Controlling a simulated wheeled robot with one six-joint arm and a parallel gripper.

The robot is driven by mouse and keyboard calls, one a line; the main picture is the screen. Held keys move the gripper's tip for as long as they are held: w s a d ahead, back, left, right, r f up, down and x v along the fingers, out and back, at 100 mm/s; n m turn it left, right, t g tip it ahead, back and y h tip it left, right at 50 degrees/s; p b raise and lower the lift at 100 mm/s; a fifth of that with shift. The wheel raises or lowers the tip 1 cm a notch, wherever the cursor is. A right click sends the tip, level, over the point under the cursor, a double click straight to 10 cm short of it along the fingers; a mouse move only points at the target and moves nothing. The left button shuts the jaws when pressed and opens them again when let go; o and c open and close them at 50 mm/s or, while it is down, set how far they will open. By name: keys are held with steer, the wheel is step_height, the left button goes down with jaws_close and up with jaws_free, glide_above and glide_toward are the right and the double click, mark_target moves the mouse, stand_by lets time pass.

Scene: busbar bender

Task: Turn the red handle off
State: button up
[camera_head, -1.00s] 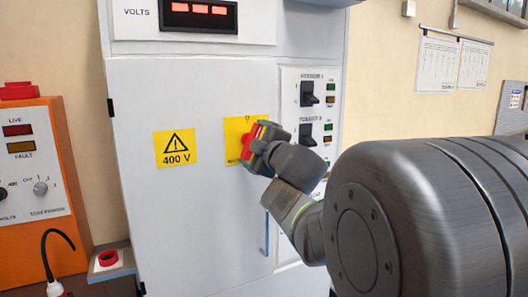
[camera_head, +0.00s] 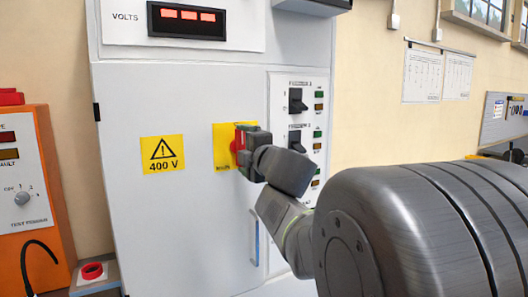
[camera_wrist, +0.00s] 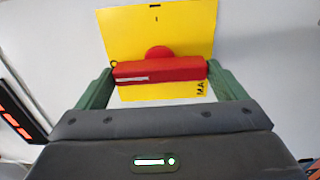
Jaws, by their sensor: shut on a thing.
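The red handle (camera_wrist: 160,70) is a straight bar on a round red hub, in front of a yellow plate (camera_wrist: 185,25) on the cabinet door. In the head view the red handle (camera_head: 238,146) stands about upright and is partly hidden by my gripper (camera_head: 248,146). In the wrist view my gripper (camera_wrist: 163,84) has its two green fingers at the two ends of the bar, shut on it. The bar lies across the wrist picture, and the plate's lettering runs sideways there.
The grey cabinet door (camera_head: 175,220) carries a yellow 400 V sign (camera_head: 162,153) left of the handle. Black switches (camera_head: 297,100) sit to the right. A vertical blue door pull (camera_head: 254,238) is below. An orange test box (camera_head: 30,190) stands at the left.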

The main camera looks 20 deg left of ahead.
steer(key=o, duration=1.1)
steer(key=p+v, duration=0.2)
steer(key=v, duration=1.1)
steer(key=shift+s+d, duration=0.25)
steer(key=shift+s, duration=0.05)
steer(key=shift+w+a, duration=0.1)
steer(key=b+x, duration=0.2)
steer(key=x, duration=1.1)
steer(key=shift+w+a, duration=0.2)
steer(key=shift+d, duration=0.1)
